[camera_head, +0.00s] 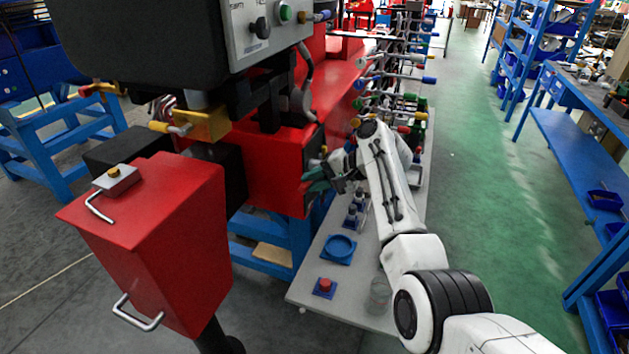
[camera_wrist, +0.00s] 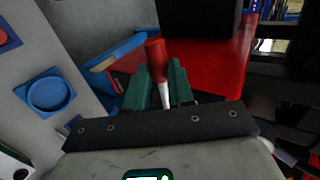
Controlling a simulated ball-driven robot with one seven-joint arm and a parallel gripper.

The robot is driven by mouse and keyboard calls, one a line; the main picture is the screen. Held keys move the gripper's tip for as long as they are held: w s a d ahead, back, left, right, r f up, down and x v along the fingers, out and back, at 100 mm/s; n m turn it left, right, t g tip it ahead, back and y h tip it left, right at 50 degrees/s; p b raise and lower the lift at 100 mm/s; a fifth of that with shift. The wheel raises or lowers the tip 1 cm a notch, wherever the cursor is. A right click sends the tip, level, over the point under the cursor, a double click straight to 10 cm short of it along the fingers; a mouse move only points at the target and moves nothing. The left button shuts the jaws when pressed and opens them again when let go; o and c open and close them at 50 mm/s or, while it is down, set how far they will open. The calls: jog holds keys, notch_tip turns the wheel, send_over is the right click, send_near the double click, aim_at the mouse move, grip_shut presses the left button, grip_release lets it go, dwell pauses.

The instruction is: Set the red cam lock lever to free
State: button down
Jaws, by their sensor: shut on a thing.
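The red cam lock lever (camera_wrist: 155,52) shows in the wrist view as a red grip on a pale shaft, rising between the green fingers of my gripper (camera_wrist: 163,88). My gripper is shut on it. In the head view, my gripper (camera_head: 316,182) is beside the front face of the red machine body (camera_head: 278,165), at the edge of the grey bench. The lever's pivot is hidden behind the gripper body, and I cannot make out the lever in the head view.
The grey bench (camera_head: 348,292) holds a blue round dish (camera_head: 326,250), a red button (camera_head: 325,285) and a clear glass (camera_head: 379,295). Several coloured levers stand farther back. A red box (camera_head: 165,235) is at left. Blue shelving (camera_head: 560,130) lines the right, with open green floor between.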

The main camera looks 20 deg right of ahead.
jog(key=c, duration=1)
grip_release()
jog(key=shift+o, duration=0.2)
jog(key=b+v, duration=0.1)
jog(key=v, duration=0.9)
jog(key=shift+s+d+r, duration=0.2)
jog(key=shift+d, duration=0.1)
jog(key=s+d+f+n+g+h, duration=0.25)
jog(key=s+f+h, duration=0.25)
jog(key=s+f, duration=1.75)
jog(key=s+f+n+g+h, duration=0.3)
jog(key=s+n+h, duration=0.1)
jog(key=s, duration=2.3)
jog(key=shift+d+f, duration=0.2)
